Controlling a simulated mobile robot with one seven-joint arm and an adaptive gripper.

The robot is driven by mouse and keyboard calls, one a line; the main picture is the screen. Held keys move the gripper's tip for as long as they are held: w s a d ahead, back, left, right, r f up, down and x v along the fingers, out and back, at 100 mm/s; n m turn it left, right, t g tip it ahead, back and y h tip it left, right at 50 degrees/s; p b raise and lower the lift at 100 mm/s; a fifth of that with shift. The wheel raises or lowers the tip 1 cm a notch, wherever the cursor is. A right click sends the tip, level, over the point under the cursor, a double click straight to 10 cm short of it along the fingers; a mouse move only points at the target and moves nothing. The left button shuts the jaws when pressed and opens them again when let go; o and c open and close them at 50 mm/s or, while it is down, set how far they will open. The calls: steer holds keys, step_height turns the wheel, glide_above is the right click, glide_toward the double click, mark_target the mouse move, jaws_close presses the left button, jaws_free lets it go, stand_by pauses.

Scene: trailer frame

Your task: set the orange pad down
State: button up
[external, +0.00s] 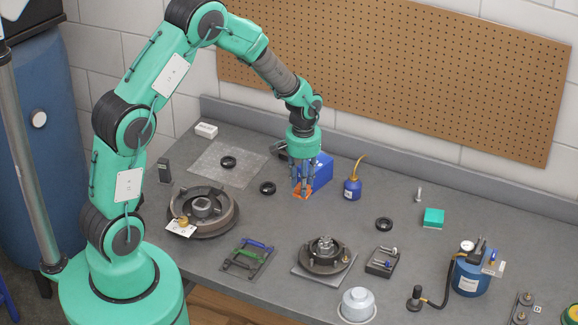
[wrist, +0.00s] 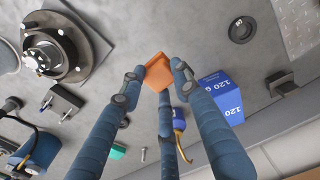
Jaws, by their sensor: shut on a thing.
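The orange pad (wrist: 158,72) is a small flat square held between the fingertips of my gripper (wrist: 155,78) in the wrist view. In the external view the pad (external: 303,193) shows at the tips of my gripper (external: 303,186), which points down over the middle of the workbench. The fingers hide part of the pad there. I cannot tell whether the pad touches the bench top. A blue box (external: 323,170) marked 120 (wrist: 222,92) stands close behind my gripper.
A blue oil can (external: 352,190) stands right of my gripper, a black ring (external: 267,188) left. A hub on a plate (external: 325,256) and a large drum (external: 203,211) lie nearer the front. Bare bench top (external: 285,220) lies between. A pegboard (external: 400,75) hangs behind.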

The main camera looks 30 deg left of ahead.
steer(key=shift+w+d+f+p, duration=0.85)
steer(key=shift+w+d+p, duration=0.2)
steer(key=shift+d, duration=1.55)
steer(key=shift+w+d+f+p, duration=0.85)
steer(key=shift+w+d+p, duration=0.15)
steer(key=shift+d, duration=1.6)
steer(key=shift+w+d+f+p, duration=0.9)
steer(key=shift+d+p, duration=0.2)
steer(key=shift+d, duration=1.5)
steer(key=shift+w, duration=0.2)
steer(key=w+d, duration=0.2)
steer(key=w, duration=0.2)
steer(key=w+d+f, duration=0.1)
steer(key=w+d, duration=0.2)
steer(key=w, duration=0.1)
steer(key=w+d+p, duration=0.1)
steer(key=w+d, duration=0.1)
steer(key=w, duration=0.3)
steer(key=shift+w+d+f, duration=0.1)
steer(key=shift+d+f, duration=0.05)
steer(key=shift+d, duration=0.05)
steer(key=shift+w+d, duration=0.1)
steer(key=shift+w, duration=0.1)
steer(key=shift+f+p, duration=0.3)
steer(key=shift+f, duration=1.45)
steer(key=shift+f, duration=0.2)
